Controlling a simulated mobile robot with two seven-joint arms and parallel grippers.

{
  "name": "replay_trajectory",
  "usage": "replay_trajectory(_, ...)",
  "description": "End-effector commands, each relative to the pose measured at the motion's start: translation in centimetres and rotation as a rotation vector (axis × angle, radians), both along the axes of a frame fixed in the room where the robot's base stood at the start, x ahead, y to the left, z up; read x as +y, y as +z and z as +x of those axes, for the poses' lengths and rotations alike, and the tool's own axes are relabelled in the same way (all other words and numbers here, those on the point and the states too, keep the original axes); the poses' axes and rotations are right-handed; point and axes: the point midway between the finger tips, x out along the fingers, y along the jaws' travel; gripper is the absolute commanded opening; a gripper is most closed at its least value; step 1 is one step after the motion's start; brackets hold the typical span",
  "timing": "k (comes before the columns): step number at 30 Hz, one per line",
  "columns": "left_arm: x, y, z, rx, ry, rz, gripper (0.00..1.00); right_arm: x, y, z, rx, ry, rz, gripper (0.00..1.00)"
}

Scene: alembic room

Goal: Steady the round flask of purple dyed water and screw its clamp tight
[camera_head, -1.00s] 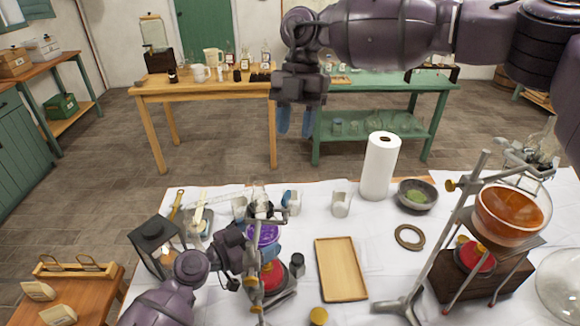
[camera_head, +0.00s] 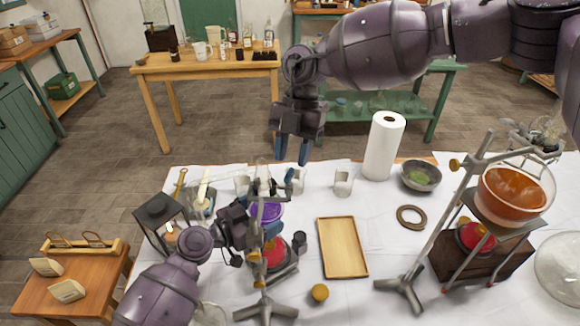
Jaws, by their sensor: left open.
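The round flask of purple water (camera_head: 268,212) is held on a metal stand at the middle left of the white-covered table. Its clamp (camera_head: 264,188) is around the upper part of the flask and stand, too small to read clearly. My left gripper (camera_head: 262,230) is open at the flask's lower left side, with blue fingertips close by. Whether they touch the glass I cannot tell. My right gripper (camera_head: 292,150) hangs above and behind the flask, pointing down. Its two blue fingers are apart and nothing is between them.
A red burner (camera_head: 273,252) stands below the flask. A wooden tray (camera_head: 342,247) and a yellow knob-like piece (camera_head: 320,292) lie to its right. A black lantern (camera_head: 160,220) stands left. A paper roll (camera_head: 384,146) and an orange flask (camera_head: 513,192) are farther right.

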Motion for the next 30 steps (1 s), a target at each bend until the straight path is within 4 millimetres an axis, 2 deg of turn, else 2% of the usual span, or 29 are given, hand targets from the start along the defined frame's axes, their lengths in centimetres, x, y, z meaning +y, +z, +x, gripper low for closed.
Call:
replay_trajectory(3,0.0,0.0,0.0,0.0,0.0,0.0,0.97,0.3,-1.5,-0.6,0.002,0.002,-0.001,0.38)
replay_trajectory(7,0.0,0.0,0.0,0.0,0.0,0.0,0.97,0.5,-2.5,-1.0,0.001,-0.001,-0.001,0.38)
replay_trajectory(19,0.0,0.0,0.0,0.0,0.0,0.0,0.97,0.6,-3.1,-1.2,0.0,-0.001,0.0,0.38)
replay_trajectory(26,0.0,0.0,0.0,0.0,0.0,0.0,0.97,0.6,-3.1,-1.2,0.0,0.0,0.0,0.03)
replay_trajectory(27,0.0,0.0,0.0,0.0,0.0,0.0,0.97,0.6,-3.1,-1.2,0.0,0.0,0.0,0.0)
replay_trajectory(30,0.0,0.0,0.0,0.0,0.0,0.0,0.97,0.6,-3.1,-1.2,0.0,-0.001,0.0,0.0)
